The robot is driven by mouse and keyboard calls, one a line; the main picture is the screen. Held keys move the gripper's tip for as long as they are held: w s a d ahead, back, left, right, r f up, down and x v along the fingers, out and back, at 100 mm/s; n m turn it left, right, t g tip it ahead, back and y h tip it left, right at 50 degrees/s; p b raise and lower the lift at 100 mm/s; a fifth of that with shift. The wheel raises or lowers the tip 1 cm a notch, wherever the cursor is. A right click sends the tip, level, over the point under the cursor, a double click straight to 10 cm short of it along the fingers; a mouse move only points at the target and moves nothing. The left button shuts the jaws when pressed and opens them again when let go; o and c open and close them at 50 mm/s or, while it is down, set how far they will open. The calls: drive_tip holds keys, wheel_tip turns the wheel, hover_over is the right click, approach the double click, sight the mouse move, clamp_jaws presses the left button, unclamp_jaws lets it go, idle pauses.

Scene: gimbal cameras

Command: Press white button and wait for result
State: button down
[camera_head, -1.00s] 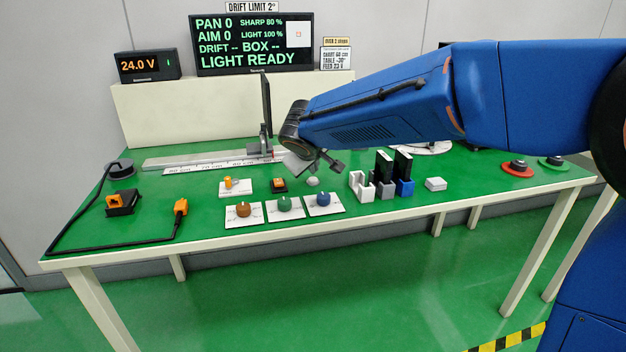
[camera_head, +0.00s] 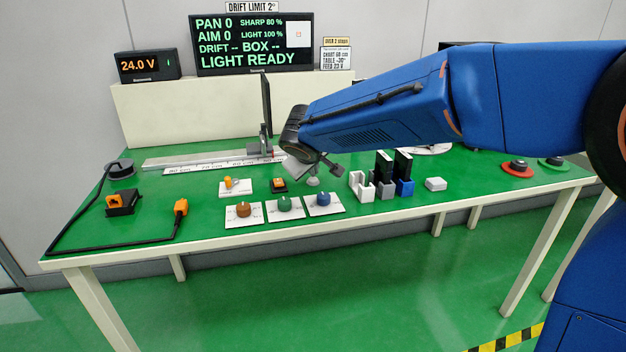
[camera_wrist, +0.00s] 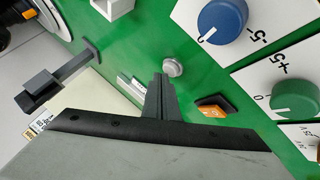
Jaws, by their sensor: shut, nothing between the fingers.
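The white button (camera_head: 312,182) is a small pale dome on the green table, behind the blue knob. In the wrist view the button (camera_wrist: 173,67) shows as a round whitish cap just beyond my fingertips. My gripper (camera_head: 314,174) points down directly over it, fingers shut and empty; the fingers also show in the wrist view (camera_wrist: 160,82). The tips are at or very near the button; I cannot tell whether they touch it. The monitor (camera_head: 253,45) reads PAN 0, AIM 0, SHARP 80 %, LIGHT 100 %, DRIFT --, BOX --, LIGHT READY.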

sight(313, 183)
drive_tip(key=shift+f, duration=0.4)
idle(0.6)
drive_tip(key=shift+r, duration=0.9)
drive_tip(key=shift+r, duration=0.1)
drive_tip(key=shift+r, duration=2.35)
